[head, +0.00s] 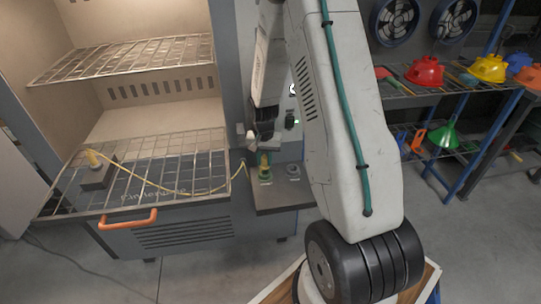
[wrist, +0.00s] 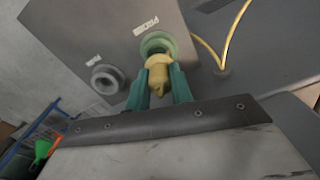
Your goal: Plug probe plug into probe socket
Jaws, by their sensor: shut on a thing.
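The yellow probe plug (wrist: 158,73) is between the teal fingers of my gripper (wrist: 160,82) in the wrist view. In the head view the plug (head: 265,171) shows below my gripper (head: 264,156). The plug's far end is at the green ring of a socket (wrist: 158,41) with a partly readable label beginning "PRO". It lines up with the ring and overlaps it; I cannot tell how deep it sits. A grey round socket (wrist: 106,78) with its own small label is to the left in the wrist view; in the head view it (head: 293,171) is right of the plug.
A yellow cable (head: 170,189) runs from a dark block (head: 98,178) across the lower wire rack (head: 190,150) to the right edge of the open cabinet. An orange handle (head: 128,219) is on the cabinet front. Shelves with coloured hoods (head: 427,72) stand at right.

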